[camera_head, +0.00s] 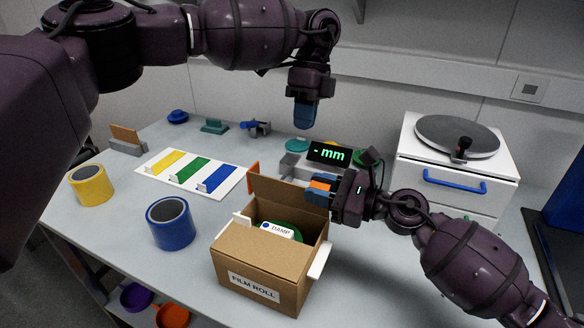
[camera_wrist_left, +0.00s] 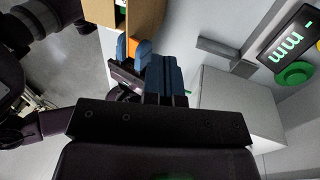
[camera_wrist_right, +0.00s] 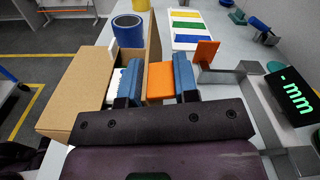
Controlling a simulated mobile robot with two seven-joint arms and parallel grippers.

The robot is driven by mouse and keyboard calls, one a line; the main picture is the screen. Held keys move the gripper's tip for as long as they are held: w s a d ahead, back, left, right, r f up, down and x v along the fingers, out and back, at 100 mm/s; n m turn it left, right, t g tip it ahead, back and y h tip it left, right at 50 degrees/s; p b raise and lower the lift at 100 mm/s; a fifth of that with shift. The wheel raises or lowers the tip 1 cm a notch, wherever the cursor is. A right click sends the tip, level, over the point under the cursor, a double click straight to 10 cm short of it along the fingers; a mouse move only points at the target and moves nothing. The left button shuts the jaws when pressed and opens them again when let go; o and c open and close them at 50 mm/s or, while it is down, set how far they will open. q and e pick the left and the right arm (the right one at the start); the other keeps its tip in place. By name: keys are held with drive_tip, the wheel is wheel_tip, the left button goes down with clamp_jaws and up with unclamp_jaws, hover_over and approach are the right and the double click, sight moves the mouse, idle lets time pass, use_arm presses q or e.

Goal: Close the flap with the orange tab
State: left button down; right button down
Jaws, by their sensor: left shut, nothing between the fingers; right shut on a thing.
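An open cardboard box (camera_head: 243,258) labelled FILM ROLL stands at the front of the bench. Its back flap (camera_head: 282,194) stands up, tilted, with the orange tab (camera_head: 320,185) at its right end. My right gripper (camera_head: 318,194) is shut on the orange tab, which shows between its blue fingers in the right wrist view (camera_wrist_right: 160,80). Inside the box are a green round thing (camera_head: 296,222) and a white DAMP card (camera_head: 277,231). My left gripper (camera_head: 304,118) is shut and empty, above and behind the box; its fingers also show in the left wrist view (camera_wrist_left: 165,78).
White tabs (camera_head: 319,261) sit on the box's sides. A blue roll (camera_head: 171,228) and a yellow roll (camera_head: 91,188) stand to its left. Behind are a colour-strip board (camera_head: 150,173), an orange plate on a bracket (camera_wrist_right: 206,52) and a gauge display (camera_head: 328,154). A white cabinet (camera_head: 414,146) stands right.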

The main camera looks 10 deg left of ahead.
sight(288, 183)
drive_tip(key=shift+r, duration=0.1)
use_arm(q)
drive_tip(key=shift+s+a+f, duration=0.2)
drive_tip(key=shift+s+f, duration=0.8)
drive_tip(key=shift+f, duration=0.35)
drive_tip(key=shift+s+a+f, duration=0.25)
drive_tip(key=shift+s+f, duration=0.7)
drive_tip(key=shift+f, duration=0.45)
drive_tip(key=shift+s+a+f, duration=0.2)
drive_tip(key=shift+s+f, duration=0.8)
drive_tip(key=shift+f, duration=0.35)
drive_tip(key=shift+s+a+f, duration=0.1)
drive_tip(key=shift+s+f, duration=0.15)
drive_tip(key=shift+s, duration=0.5)
use_arm(e)
drive_tip(key=shift+w, duration=0.1)
drive_tip(key=shift+d, duration=0.1)
drive_tip(key=c, duration=0.9)
unclamp_jaws()
